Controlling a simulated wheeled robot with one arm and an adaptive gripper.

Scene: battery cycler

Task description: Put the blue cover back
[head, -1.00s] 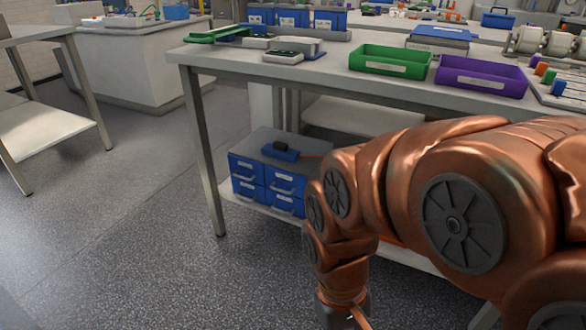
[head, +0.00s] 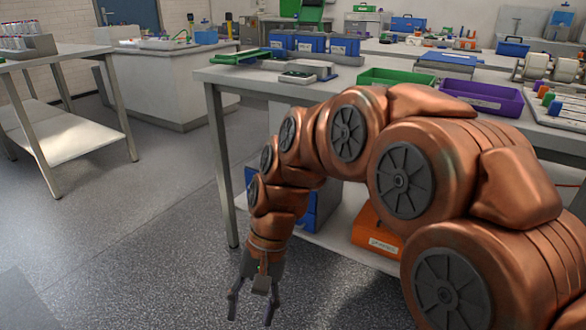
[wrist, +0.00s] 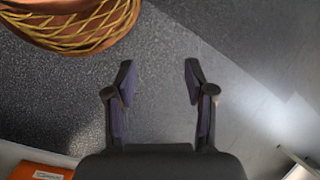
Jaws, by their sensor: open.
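My gripper (head: 251,308) hangs low over the floor in front of the workbench (head: 250,82), pointing down. It is open and empty; the wrist view shows its two fingers (wrist: 159,72) apart with only grey floor between them. I cannot tell which thing is the blue cover. Several blue boxes (head: 307,43) stand in a row at the back of the bench. A flat grey box with a blue top (head: 449,57) lies further right. A blue drawer unit (head: 309,205) on the lower shelf is mostly hidden behind my arm.
A green tray (head: 385,77) and a purple tray (head: 480,93) stand on the bench. An orange case (head: 376,236) is on the lower shelf; an orange case also shows in the wrist view (wrist: 35,172). A side table (head: 62,140) stands left. Floor between is clear.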

